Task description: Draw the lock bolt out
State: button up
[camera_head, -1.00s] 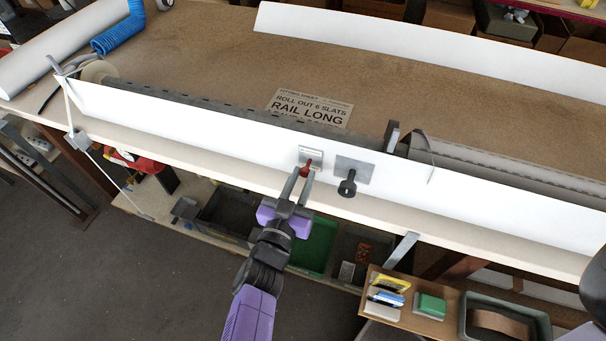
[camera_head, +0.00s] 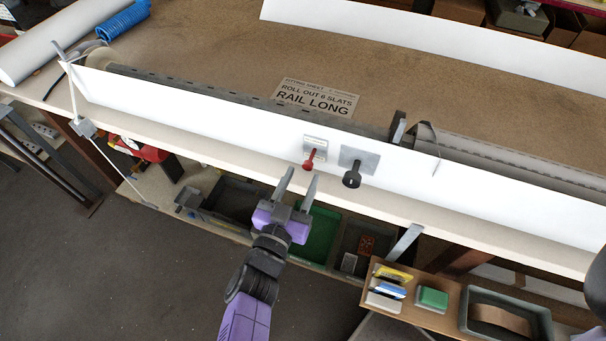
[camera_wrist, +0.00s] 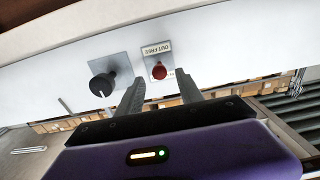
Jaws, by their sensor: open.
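The lock bolt has a red knob (camera_head: 310,160) on a small labelled plate (camera_head: 316,143) on the white front board. In the wrist view the red knob (camera_wrist: 159,72) shows on its plate, under a label reading "OUT FREE". My gripper (camera_head: 303,176) is open and empty, a little in front of and below the knob. In the wrist view its fingers (camera_wrist: 163,92) stand apart, with the knob seen between and beyond their tips, not touched. How far the bolt is drawn cannot be told.
A black knob (camera_head: 352,179) on a grey plate is just right of the red knob. The long white board (camera_head: 220,135) runs along the bench front. A fitting sheet (camera_head: 317,98) lies on the bench. Bins and a small tray (camera_head: 425,318) are below.

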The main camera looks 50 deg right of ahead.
jog(key=b+v, duration=0.1)
jog(key=v, duration=0.4)
jog(key=shift+s+a, duration=0.15)
jog(key=shift+a, duration=0.2)
jog(key=s+a+f+n+t+y, duration=0.1)
jog(key=s+t+y, duration=0.15)
jog(key=s, duration=0.55)
jog(key=s+f+n+t+y, duration=0.1)
jog(key=s+f+y, duration=0.15)
jog(key=s, duration=0.55)
jog(key=s+a+r+n+t+y, duration=0.2)
jog(key=s+r+n+t+y, duration=0.2)
jog(key=r+n+y, duration=0.4)
jog(key=shift+s+a+n+y, duration=0.4)
jog(key=shift+s+n+y, duration=0.25)
jog(key=shift+n+y, duration=1.15)
jog(key=shift+r+t, duration=0.1)
jog(key=shift+t, duration=0.15)
jog(key=shift+c, duration=0.2)
